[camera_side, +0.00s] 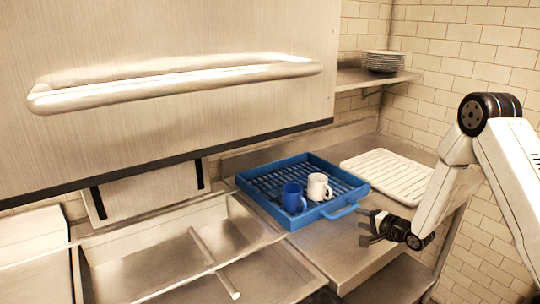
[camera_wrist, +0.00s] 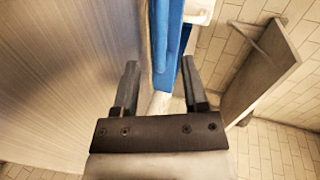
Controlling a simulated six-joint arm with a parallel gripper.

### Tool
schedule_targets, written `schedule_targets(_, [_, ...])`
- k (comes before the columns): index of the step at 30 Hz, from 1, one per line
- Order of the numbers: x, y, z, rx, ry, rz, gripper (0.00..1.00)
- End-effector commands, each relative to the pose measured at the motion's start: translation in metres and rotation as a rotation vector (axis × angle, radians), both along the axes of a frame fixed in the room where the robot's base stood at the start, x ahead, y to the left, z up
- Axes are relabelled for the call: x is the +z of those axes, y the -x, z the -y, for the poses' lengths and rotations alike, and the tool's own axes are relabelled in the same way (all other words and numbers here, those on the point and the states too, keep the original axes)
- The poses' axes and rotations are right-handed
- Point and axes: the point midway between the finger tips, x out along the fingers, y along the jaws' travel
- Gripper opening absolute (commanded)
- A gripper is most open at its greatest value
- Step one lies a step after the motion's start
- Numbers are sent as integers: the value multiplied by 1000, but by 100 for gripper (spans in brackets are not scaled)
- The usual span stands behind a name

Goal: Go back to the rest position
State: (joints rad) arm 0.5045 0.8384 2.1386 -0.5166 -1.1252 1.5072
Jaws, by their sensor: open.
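My gripper (camera_side: 372,229) is open and empty in the side view, at the right, in front of the blue rack's handle and over the steel counter (camera_side: 345,262). In the wrist view my gripper (camera_wrist: 160,80) shows its two dark fingers spread apart with nothing held between them. A blue mug (camera_side: 293,198) and a white mug (camera_side: 318,187) stand upright side by side in the blue rack (camera_side: 262,170), near its front. The rack's blue edge (camera_wrist: 173,45) also shows in the wrist view beyond the fingers.
A white ribbed board (camera_side: 388,175) lies right of the rack. A stack of plates (camera_side: 383,61) sits on a wall shelf (camera_side: 365,78). A large steel hood with a bar handle (camera_side: 180,82) hangs at the upper left. A steel sink (camera_side: 205,262) lies left of the counter.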

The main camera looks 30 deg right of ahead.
Motion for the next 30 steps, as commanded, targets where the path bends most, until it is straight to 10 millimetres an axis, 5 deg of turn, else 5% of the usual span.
schedule_targets(14, [30, 27, -59, 230, 526, -405, 56])
schedule_targets(30, [61, 132, -140, 806, 928, -788, 56])
